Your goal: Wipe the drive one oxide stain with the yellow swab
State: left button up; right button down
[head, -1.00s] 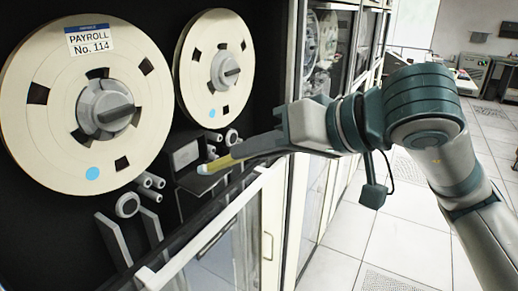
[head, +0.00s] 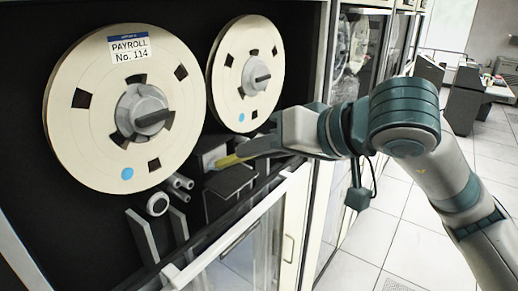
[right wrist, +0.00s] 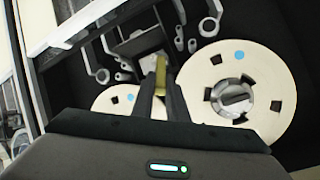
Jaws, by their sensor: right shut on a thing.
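The yellow swab (head: 231,160) is a slim stick held in my right gripper (head: 250,150). The swab also shows end-on between the dark fingers in the right wrist view (right wrist: 160,76). Its tip points left at the small grey head block (head: 213,157) of the tape drive, below and between the two reels. The tip is at or very close to the block's face; I cannot tell if it touches. I cannot make out the oxide stain. My left gripper is not in view.
The large cream reel labelled PAYROLL No. 114 (head: 80,125) and a smaller-looking reel (head: 230,90) flank the work spot. Small rollers (head: 158,204) sit below. A pale-framed glass door (head: 235,225) is in front. Open tiled floor (head: 400,250) lies to the right.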

jog(key=shift+w+a+b, duration=0.3)
jog(key=shift+a+b, duration=0.15)
jog(key=shift+a, duration=0.05)
dwell(0.6)
jog(key=w+d+b, duration=0.2)
jog(key=shift+w+b, duration=0.35)
dwell(0.5)
jog(key=shift+b, duration=0.6)
